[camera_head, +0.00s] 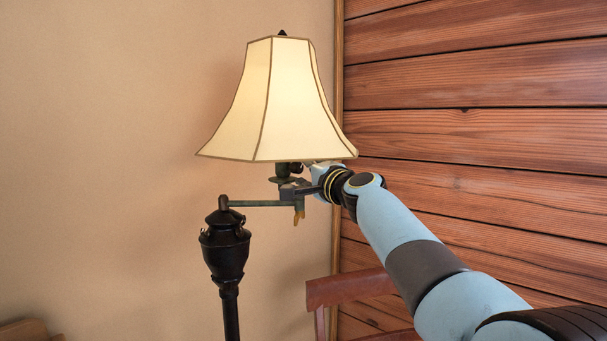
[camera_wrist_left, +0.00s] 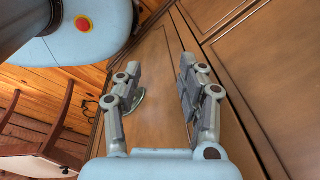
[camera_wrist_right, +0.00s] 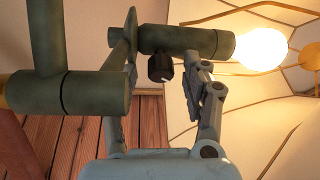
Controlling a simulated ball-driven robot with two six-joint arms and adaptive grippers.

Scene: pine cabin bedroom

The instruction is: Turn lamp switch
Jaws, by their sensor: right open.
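The floor lamp has a lit, cream panelled shade (camera_head: 283,105) on a dark stand (camera_head: 226,250) with a side arm. In the right wrist view its bulb (camera_wrist_right: 262,50) glows at the end of a dark green socket (camera_wrist_right: 205,41). A small black ribbed switch knob (camera_wrist_right: 160,67) hangs below the socket. My right gripper (camera_wrist_right: 160,78) is open, with its fingers on either side of the knob; whether they touch it I cannot tell. In the head view my right gripper (camera_head: 289,185) is under the shade, partly hidden. My left gripper (camera_wrist_left: 158,82) is open and empty, seen only in its own wrist view.
A wooden plank wall (camera_head: 480,120) stands at the right, close behind my right arm. A reddish wooden chair (camera_head: 350,288) is below that arm. The lamp's side arm (camera_head: 258,203) lies close to my right gripper. Brown wooden panels (camera_wrist_left: 250,60) face my left gripper.

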